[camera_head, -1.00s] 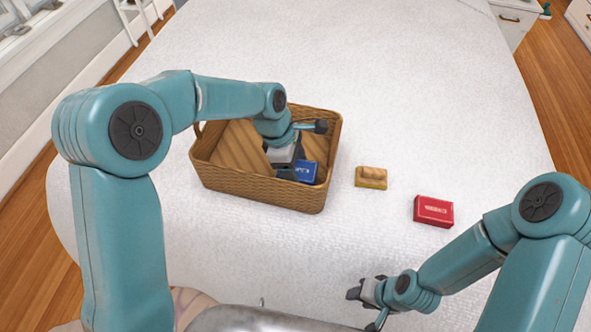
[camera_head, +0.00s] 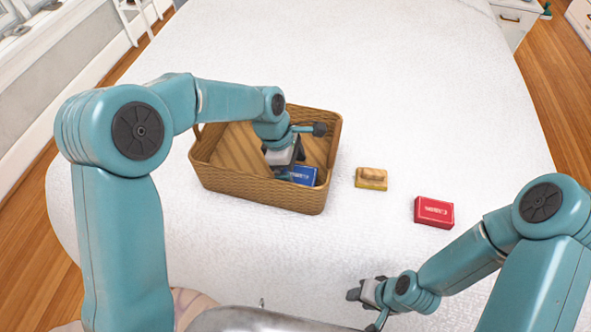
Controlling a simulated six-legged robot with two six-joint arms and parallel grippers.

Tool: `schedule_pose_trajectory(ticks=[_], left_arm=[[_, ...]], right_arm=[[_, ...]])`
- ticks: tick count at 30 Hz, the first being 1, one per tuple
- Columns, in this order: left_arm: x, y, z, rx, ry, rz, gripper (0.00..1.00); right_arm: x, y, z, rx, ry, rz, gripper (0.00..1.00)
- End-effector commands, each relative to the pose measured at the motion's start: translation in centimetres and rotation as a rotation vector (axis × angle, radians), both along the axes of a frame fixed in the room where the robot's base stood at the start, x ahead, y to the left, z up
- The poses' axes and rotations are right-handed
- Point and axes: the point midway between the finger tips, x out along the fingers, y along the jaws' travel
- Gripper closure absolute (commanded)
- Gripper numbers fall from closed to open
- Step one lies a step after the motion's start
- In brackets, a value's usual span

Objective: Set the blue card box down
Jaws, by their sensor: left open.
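The blue card box (camera_head: 304,175) is inside the wicker basket (camera_head: 262,196), low at its right front side. Its lower part is hidden by the front wall, so I cannot tell exactly how it rests. My left gripper (camera_head: 284,165) is open inside the basket, right at the box's left side and partly in front of view.
A yellow-brown box (camera_head: 371,179) lies on the white table (camera_head: 400,90) just right of the basket. A red card box (camera_head: 434,211) lies further right, near my right arm. The table behind the basket is clear.

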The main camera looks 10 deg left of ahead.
Motion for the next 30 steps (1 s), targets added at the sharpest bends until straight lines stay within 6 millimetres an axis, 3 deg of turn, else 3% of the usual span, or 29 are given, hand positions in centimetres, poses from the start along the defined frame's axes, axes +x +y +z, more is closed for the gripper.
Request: schedule_pose_trajectory(ticks=[6,13,18,30], left_arm=[[0.1,1.5,5.0,-0.001,-0.006,0.002,0.07],[0.0,2.8,9.2,0.000,-0.003,0.001,0.07],[0.0,3.2,10.5,0.000,-0.001,0.000,0.07],[0.0,3.3,10.6,0.000,0.000,0.000,0.07]], right_arm=[[0.0,0.0,0.7,0.000,0.000,0.000,0.57],[0.0,0.0,1.1,0.000,0.000,0.000,0.57],[0.0,0.0,1.3,0.000,0.000,0.000,0.57],[0.0,0.0,1.2,0.000,0.000,0.000,0.57]])
